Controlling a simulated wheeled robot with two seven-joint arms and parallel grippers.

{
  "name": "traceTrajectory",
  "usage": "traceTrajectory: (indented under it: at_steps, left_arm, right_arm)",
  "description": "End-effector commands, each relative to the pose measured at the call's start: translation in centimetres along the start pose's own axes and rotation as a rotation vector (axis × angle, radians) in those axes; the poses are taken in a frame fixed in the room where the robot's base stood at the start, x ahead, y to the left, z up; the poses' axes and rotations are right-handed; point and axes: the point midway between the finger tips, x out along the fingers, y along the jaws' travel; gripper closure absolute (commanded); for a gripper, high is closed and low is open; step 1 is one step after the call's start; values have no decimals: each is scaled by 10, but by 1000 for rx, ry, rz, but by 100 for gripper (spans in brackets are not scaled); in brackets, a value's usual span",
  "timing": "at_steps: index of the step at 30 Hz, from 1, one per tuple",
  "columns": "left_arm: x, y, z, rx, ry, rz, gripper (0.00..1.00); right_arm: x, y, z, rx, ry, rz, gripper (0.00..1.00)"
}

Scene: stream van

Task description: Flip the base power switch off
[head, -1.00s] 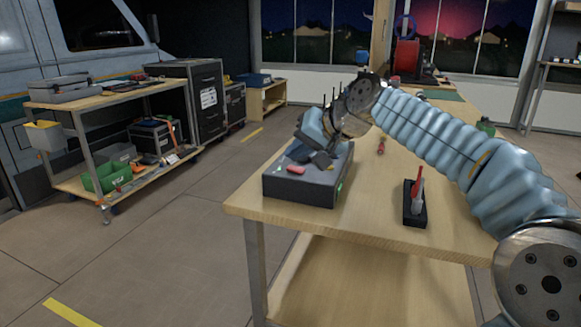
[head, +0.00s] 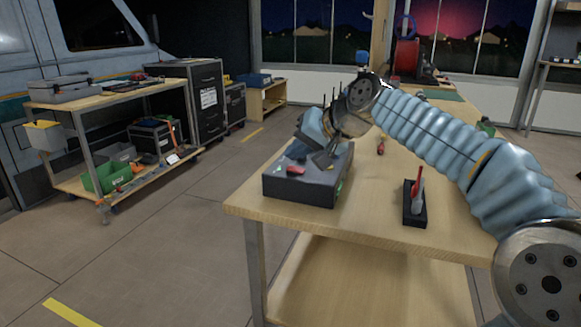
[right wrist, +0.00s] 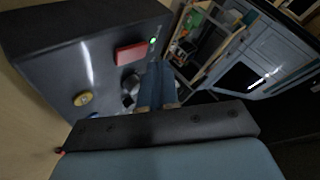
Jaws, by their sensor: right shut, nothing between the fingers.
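The base is a dark box (head: 300,188) on the near left corner of the wooden table. Its red rocker switch (head: 295,170) is on the top face, and it also shows in the right wrist view (right wrist: 130,53), with a lit green light (right wrist: 152,40) beside it. My right gripper (head: 323,162) is over the top of the box, to the right of the switch. Its fingers (right wrist: 158,88) are shut and empty; they appear apart from the switch. Whether the fingertips touch the box I cannot tell. My left gripper is out of view.
A yellow round knob (right wrist: 81,99) is on the same face of the base. Thin black antennas stand behind the base. A black holder (head: 415,215) with a red-handled item stands to the right on the table (head: 370,222). A loaded cart (head: 110,97) stands at left across open floor.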

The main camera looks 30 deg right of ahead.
Motion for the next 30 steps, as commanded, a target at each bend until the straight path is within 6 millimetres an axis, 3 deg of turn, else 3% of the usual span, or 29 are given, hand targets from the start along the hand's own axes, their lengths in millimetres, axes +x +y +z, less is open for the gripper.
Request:
traceTrajectory:
  at_steps: [30]
  left_arm:
    - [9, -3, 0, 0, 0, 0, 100]
  right_arm:
    - [9, 6, 7, 0, 0, 0, 100]
